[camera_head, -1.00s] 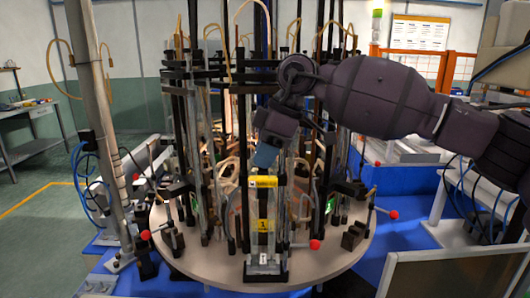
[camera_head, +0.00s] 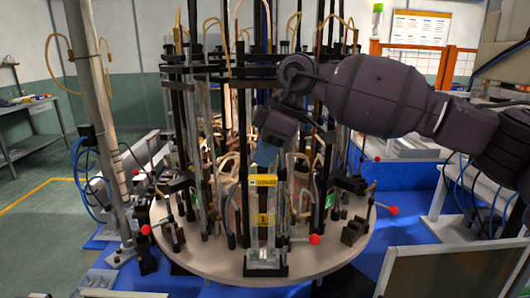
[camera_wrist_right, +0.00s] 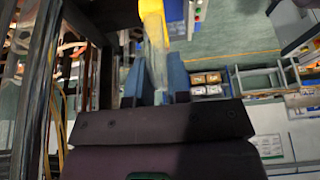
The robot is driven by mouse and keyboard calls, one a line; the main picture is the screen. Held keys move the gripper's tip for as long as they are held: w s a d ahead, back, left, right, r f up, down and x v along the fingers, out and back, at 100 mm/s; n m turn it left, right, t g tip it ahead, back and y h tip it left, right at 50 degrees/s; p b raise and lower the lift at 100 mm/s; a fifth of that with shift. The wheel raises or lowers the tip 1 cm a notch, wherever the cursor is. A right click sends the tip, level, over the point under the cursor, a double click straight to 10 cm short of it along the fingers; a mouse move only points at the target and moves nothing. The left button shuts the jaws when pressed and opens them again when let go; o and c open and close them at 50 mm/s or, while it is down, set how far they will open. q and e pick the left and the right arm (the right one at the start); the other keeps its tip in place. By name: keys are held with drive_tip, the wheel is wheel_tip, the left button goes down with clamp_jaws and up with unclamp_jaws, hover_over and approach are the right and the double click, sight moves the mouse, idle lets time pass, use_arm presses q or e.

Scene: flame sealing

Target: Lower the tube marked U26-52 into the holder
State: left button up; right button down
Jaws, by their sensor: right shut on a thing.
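The tube (camera_head: 263,200) is clear and flat, with a yellow label band near its top, and stands about upright at the front of the round rig. The label is too small to read surely. My right gripper (camera_head: 267,154) is shut on its top end from above; in the wrist view the tube (camera_wrist_right: 157,50) runs out between the blue fingers (camera_wrist_right: 157,82). The holder (camera_head: 265,270) is a black foot at the front rim of the round table, below the tube. I cannot tell whether the tube's lower end is inside it. My left gripper is not in view.
The round table (camera_head: 205,262) carries several black posts, clamps and clear tubes close behind and beside the held tube. Red-knobbed levers (camera_head: 315,239) stick out around the rim. A grey slanted pole (camera_head: 92,100) stands at the left. A dark panel (camera_head: 455,272) is at the front right.

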drive_tip(key=shift+f, duration=1.1)
drive_tip(key=c, duration=1)
unclamp_jaws()
drive_tip(key=shift+r, duration=0.1)
drive_tip(key=shift+r+p, duration=0.7)
drive_tip(key=shift+r, duration=0.45)
drive_tip(key=shift+r+p, duration=0.75)
drive_tip(key=shift+r, duration=0.3)
